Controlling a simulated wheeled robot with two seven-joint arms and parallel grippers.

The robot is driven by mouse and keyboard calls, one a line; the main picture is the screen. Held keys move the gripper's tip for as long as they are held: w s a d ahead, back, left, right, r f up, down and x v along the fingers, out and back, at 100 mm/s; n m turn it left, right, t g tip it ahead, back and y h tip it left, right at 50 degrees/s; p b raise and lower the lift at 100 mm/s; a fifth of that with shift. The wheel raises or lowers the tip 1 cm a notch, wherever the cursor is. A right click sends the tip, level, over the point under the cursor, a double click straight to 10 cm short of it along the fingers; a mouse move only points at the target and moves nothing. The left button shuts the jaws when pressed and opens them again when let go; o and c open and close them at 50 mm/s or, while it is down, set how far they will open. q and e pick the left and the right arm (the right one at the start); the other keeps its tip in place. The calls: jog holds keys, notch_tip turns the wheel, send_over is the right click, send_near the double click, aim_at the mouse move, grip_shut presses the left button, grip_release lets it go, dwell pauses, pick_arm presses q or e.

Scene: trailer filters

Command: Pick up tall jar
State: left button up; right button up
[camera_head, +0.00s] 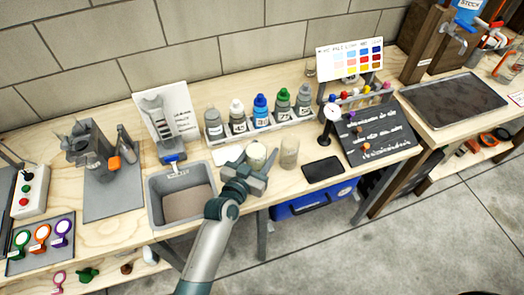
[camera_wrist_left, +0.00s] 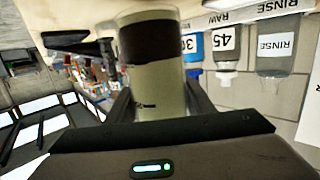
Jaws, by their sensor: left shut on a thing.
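A cylindrical jar (camera_head: 256,154) with a pale top stands at the middle front of the bench. My left gripper (camera_head: 247,172) reaches it from the front, its fingers on either side of the jar. The left wrist view, where the scene is upside down, shows the jar (camera_wrist_left: 157,75) as pale, greenish glass with a wide dark band, between the fingers of my left gripper (camera_wrist_left: 160,106). The gripper is shut on it. Its lower part is hidden in the head view, and I cannot tell if it touches the bench. My right gripper is out of view.
A clear glass jar (camera_head: 289,152) stands close on the right. A rack (camera_head: 258,136) of several bottles is behind. A grey basin (camera_head: 155,208) is on the left. A black slab (camera_head: 323,168) and a dark lettered board (camera_head: 387,139) lie to the right.

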pick_arm(q)
notch_tip(320, 180, up, 8)
jog(key=p, duration=0.7)
jog(key=shift+f, duration=0.15)
jog(key=shift+r, duration=0.2)
dwell(0.5)
jog(key=shift+w+a, duration=0.1)
dwell(0.6)
jog(key=s+a+r+n+t+y+b, duration=0.1)
jog(key=s+a+r+n+y+b, duration=0.1)
jog(key=a+b, duration=0.5)
jog(key=s+a+r+n+t+y+b, duration=0.1)
jog(key=s+a+r+n+y+b, duration=0.2)
jog(key=a, duration=1.1)
jog(key=shift+s+a+r+y+b, duration=0.2)
jog(key=shift+a+r+y+b, duration=0.15)
jog(key=shift+r+y+b, duration=1.25)
jog(key=shift+d+f+h+b, duration=0.15)
jog(key=shift+f+h+b, duration=0.25)
jog(key=shift+f, duration=0.1)
